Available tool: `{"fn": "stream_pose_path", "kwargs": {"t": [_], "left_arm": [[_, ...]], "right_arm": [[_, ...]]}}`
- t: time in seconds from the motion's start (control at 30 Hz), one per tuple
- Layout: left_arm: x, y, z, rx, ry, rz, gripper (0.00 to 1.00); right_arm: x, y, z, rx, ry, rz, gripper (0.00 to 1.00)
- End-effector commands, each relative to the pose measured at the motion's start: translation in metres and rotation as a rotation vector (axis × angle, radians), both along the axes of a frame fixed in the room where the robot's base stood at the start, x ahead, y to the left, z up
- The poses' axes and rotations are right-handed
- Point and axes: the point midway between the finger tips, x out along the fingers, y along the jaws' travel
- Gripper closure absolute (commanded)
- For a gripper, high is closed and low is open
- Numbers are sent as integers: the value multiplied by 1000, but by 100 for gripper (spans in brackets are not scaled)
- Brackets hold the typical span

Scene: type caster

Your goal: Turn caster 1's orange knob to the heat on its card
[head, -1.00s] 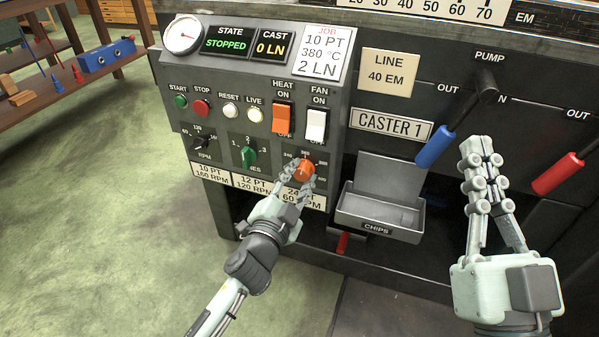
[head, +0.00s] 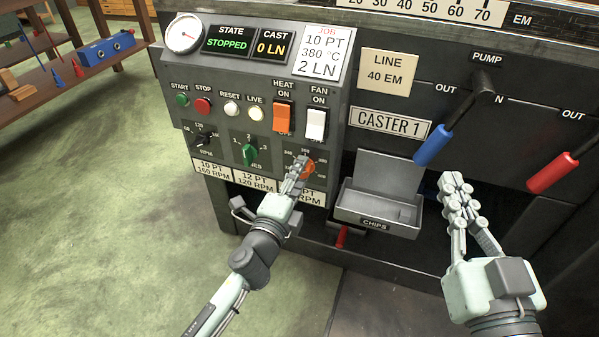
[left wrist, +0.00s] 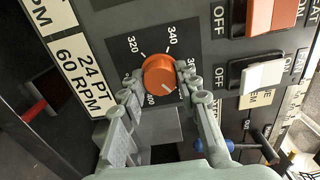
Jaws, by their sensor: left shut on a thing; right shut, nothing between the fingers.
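The orange knob (head: 308,171) is on caster 1's front panel; in the left wrist view the knob (left wrist: 159,73) has a white mark toward the lower right. Its dial shows 320 and 340 on the far side; other figures are partly hidden by the fingers. My left gripper (head: 302,167) is shut on the knob, one finger each side in the left wrist view. The job card (head: 323,54) reads 10 PT, 380 °C, 2 LN. My right gripper (head: 455,181) is shut and empty, below the blue pump handle.
The green knob (head: 249,154) is left of the orange one. Orange heat (head: 283,117) and white fan (head: 316,124) switches are above. The chips tray (head: 376,222), blue handle (head: 433,146) and red handle (head: 552,173) are to the right. Open green floor lies left.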

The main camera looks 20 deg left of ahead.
Motion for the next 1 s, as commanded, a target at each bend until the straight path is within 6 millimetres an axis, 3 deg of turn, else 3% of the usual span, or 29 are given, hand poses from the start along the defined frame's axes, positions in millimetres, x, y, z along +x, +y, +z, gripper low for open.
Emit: {"fn": "stream_pose_path", "kwargs": {"t": [0.67, 0.7, 0.87, 1.0], "left_arm": [[1, 0, 1, 65, -3, 0, 97], [1, 0, 1, 64, -3, 0, 66], [0, 0, 1, 64, -3, 0, 47], [0, 0, 0, 64, -3, 0, 47]], "right_arm": [[2, -2, -6, -14, 26, -5, 100], [2, -2, -6, -15, 26, -6, 100], [2, -2, -6, -15, 26, -6, 100], [2, -2, -6, -15, 26, -6, 100]]}}
